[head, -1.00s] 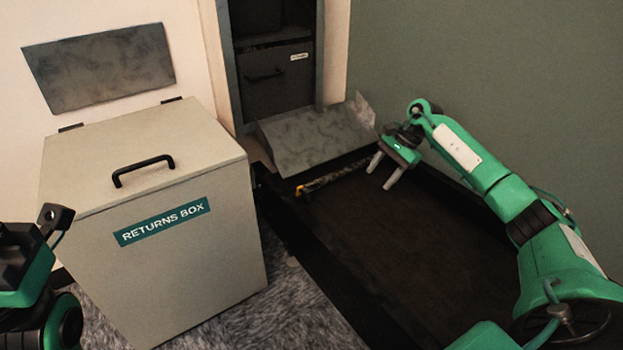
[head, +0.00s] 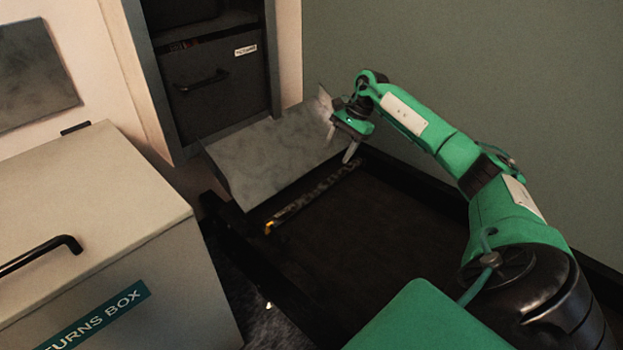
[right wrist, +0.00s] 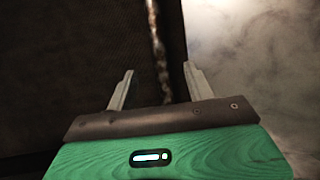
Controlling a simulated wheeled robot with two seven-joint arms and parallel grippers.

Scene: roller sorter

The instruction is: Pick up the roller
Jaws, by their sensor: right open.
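A long, thin, mottled bar with a yellow end, which looks like the roller (head: 312,197), lies in the dark bed at the foot of the grey sloping plate. My right gripper (head: 339,147) is open and empty above the bar's far right end, with its fingers pointing down. In the right wrist view the open fingers (right wrist: 158,70) have the bar (right wrist: 158,45) running between them, further off than the fingertips. Part of the bar is hidden there by the gripper body. My left gripper is out of view.
The grey sloping plate (head: 265,150) rises behind the bar to a dark cabinet opening (head: 212,85). The returns box (head: 95,210), lid closed, stands at the left. The dark bed (head: 365,240) is bare in front of the bar. A green wall (head: 500,80) bounds the right.

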